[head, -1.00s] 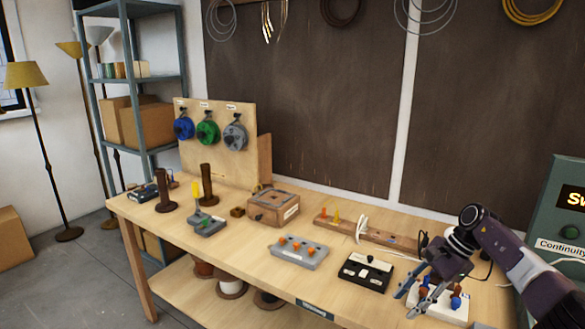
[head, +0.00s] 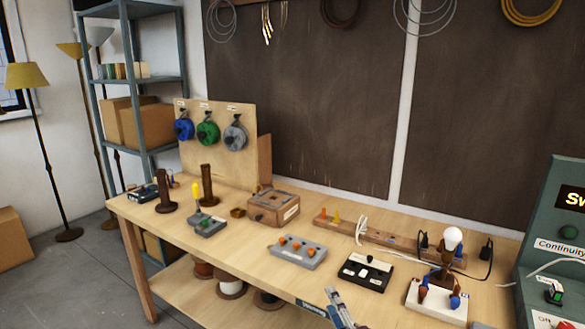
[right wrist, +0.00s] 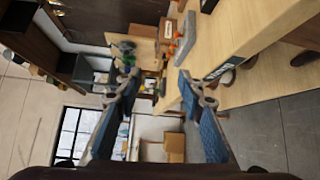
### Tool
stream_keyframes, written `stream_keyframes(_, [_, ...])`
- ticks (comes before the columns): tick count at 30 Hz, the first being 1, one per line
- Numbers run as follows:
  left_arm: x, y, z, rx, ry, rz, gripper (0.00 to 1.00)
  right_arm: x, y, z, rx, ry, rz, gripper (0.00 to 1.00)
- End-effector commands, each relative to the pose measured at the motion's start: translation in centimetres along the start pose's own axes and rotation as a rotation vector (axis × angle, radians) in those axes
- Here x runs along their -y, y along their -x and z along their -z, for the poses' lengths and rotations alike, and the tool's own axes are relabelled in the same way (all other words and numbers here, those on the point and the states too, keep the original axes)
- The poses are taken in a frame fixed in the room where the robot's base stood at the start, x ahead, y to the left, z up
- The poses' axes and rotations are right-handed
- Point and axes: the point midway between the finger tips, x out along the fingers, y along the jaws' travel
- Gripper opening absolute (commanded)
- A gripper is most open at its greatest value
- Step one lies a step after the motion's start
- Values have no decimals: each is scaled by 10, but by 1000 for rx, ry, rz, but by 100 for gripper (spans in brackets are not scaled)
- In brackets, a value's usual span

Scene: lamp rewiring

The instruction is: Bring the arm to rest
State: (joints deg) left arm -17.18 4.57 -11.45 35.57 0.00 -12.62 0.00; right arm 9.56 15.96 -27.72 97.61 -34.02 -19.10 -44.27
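My right gripper (head: 337,303) shows at the bottom edge of the head view, in front of the workbench's front edge. Only its finger ends are in the picture; the rest of that arm is cut off below. In the right wrist view the two fingers of my right gripper (right wrist: 160,88) stand wide apart with nothing between them, so it is open and empty. The lamp (head: 447,262) stands upright on its white base at the right of the bench, with a white bulb on top and red and blue parts at its base. The gripper is apart from it. My left gripper is not in view.
A green continuity tester (head: 560,235) stands at the right.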

Motion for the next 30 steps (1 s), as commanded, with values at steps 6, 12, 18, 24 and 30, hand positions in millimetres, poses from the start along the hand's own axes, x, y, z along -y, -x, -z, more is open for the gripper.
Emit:
stream_keyframes(6, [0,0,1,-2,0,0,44,95,115,-34,327,-678,351,36])
stream_keyframes(12, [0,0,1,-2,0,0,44,151,227,-27,594,-1095,613,36])
stream_keyframes(18, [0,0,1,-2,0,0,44,169,302,-12,767,-1299,770,36])
stream_keyframes(24, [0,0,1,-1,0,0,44,174,361,3,906,-1426,887,36])
stream_keyframes(30, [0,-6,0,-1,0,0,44,199,382,13,980,-1473,951,36])
